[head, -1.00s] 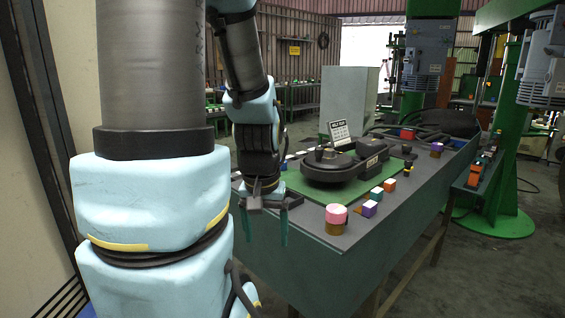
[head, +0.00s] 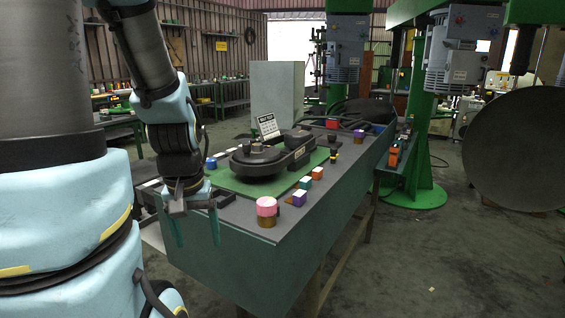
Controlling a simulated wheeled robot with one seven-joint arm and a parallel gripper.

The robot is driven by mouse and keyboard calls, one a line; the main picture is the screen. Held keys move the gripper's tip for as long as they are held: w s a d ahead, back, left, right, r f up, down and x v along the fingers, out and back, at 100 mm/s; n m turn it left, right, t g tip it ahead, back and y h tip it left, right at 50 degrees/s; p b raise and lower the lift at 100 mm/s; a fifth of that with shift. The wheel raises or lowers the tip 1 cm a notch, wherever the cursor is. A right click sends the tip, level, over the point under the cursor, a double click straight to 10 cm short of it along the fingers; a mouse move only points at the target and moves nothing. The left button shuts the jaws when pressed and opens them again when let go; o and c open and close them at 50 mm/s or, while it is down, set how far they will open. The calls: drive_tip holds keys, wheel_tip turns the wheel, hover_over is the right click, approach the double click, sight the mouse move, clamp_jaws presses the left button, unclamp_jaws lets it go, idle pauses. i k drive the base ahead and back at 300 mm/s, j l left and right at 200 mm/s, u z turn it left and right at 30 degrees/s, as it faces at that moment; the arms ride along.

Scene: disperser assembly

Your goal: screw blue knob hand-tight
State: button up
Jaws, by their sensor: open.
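My gripper (head: 196,229) hangs fingers down at the near left end of the workbench (head: 240,262). Its two green fingers are apart with nothing between them. A small blue-topped piece (head: 211,162) stands on the bench behind the gripper, left of the green mat. Another blue piece (head: 377,128) shows near the far right edge. I cannot tell which is the blue knob. The dark disperser assembly (head: 268,157) lies on the green mat (head: 238,183), well away from the gripper.
A pink-topped knob (head: 267,206) stands at the near bench corner. Purple (head: 299,197), teal (head: 305,182) and orange (head: 317,172) pieces line the right side. A small sign (head: 267,126) stands behind the assembly.

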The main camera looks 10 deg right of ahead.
sight(211, 164)
drive_tip(key=i+l+u, duration=0.15)
drive_tip(key=u, duration=0.2)
drive_tip(key=i+l+u, duration=0.5)
drive_tip(key=u, duration=0.2)
